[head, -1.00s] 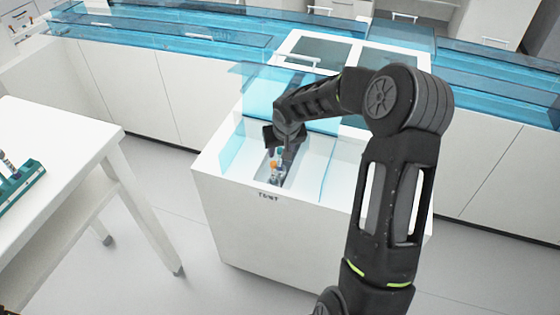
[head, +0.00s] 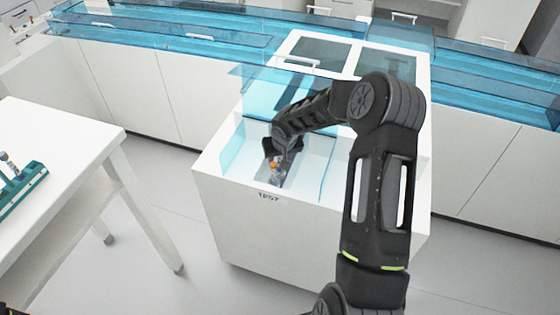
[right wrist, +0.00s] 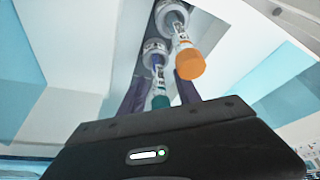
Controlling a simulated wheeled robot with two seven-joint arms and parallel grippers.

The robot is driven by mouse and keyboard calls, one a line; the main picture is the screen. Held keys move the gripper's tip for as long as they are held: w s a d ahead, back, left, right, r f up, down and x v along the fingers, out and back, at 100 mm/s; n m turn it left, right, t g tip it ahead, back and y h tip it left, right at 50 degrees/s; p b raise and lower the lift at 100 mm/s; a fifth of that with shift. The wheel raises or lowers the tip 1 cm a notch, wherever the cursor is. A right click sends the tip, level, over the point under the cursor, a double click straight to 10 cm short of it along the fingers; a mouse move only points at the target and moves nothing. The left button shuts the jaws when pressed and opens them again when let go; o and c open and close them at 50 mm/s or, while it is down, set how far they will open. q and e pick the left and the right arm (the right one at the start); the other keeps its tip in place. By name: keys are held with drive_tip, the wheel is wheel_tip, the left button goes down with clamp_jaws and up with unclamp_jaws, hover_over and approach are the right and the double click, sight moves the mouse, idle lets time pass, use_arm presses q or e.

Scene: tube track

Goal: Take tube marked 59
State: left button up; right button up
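My right gripper (head: 277,157) points down into the white recessed top of the cabinet. In the right wrist view its two dark fingers (right wrist: 160,85) stand on either side of a teal-capped tube (right wrist: 158,84). Gaps show between the tube and the fingers, so the gripper looks open. An orange-capped tube (right wrist: 188,58) stands close by, partly in front of the right finger; its cap also shows in the head view (head: 274,165). Both tubes stand in round metallic holders. Their labels are too small to read surely. My left gripper is not in view.
The white cabinet (head: 235,215) has clear blue panels (head: 228,148) around the recess. A white table (head: 60,150) at the left bears a teal rack (head: 22,190) with tubes. Blue-topped counters run behind. The floor between table and cabinet is clear.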

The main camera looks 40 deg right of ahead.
idle(0.4)
clamp_jaws()
